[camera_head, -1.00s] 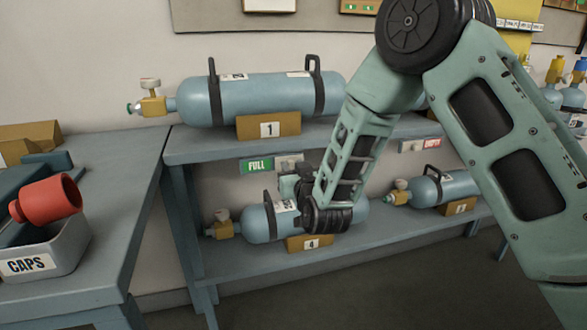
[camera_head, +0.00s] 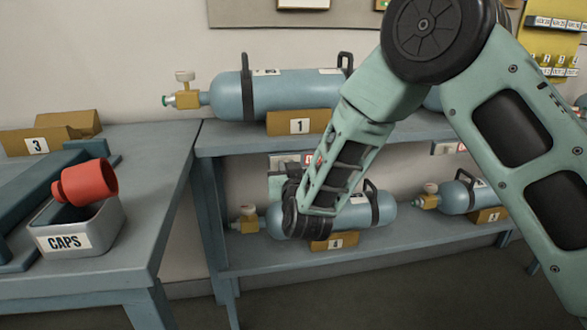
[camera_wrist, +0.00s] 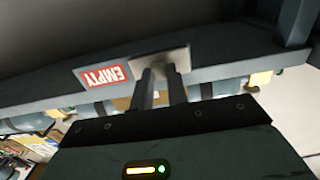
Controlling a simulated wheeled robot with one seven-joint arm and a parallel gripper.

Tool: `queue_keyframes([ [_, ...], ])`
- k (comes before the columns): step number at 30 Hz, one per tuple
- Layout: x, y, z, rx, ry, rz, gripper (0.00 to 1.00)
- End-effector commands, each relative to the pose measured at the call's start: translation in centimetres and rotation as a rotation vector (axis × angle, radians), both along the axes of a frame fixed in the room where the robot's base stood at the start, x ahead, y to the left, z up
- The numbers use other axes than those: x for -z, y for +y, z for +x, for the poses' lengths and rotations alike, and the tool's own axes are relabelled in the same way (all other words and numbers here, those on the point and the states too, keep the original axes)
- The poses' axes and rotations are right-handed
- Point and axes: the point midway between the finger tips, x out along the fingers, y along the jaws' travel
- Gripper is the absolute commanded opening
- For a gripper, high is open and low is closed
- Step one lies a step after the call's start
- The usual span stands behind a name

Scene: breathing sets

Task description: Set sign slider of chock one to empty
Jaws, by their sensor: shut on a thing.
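Chock one (camera_head: 298,123), a brown block labelled 1, stands under a blue cylinder (camera_head: 235,95) on the upper shelf. Below it, on the shelf's front edge, is the sign slider, a plain grey plate (camera_head: 284,161) with a bit of red to its right. In the wrist view, a red EMPTY sign (camera_wrist: 103,77) is uncovered beside the slider plate (camera_wrist: 176,58). My gripper (camera_wrist: 161,72) is shut on the slider plate. In the head view my arm hides part of the sign, and the fingertips are not clear.
Another cylinder (camera_head: 379,212) lies on the lower shelf behind my wrist, with chock 4 (camera_head: 335,241). A CAPS bin (camera_head: 108,238) with a red cap (camera_head: 88,182) stands on the left table. The floor in front is clear.

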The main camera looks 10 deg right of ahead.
Motion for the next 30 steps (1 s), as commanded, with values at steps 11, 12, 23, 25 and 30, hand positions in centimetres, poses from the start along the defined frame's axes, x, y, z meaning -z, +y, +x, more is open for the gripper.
queue_keyframes([
  [11, -0.1, 0.3, 0.0, -0.008, -0.001, 0.002, 0.38],
  [12, -0.1, 0.3, -0.1, -0.008, -0.001, 0.002, 0.38],
  [23, -0.1, 0.4, -4.7, -0.011, 0.002, 0.001, 0.38],
  [25, -0.1, 0.4, -6.4, -0.012, 0.003, 0.000, 0.38],
  [30, 0.0, 0.4, -10.4, -0.011, 0.002, 0.001, 0.38],
])
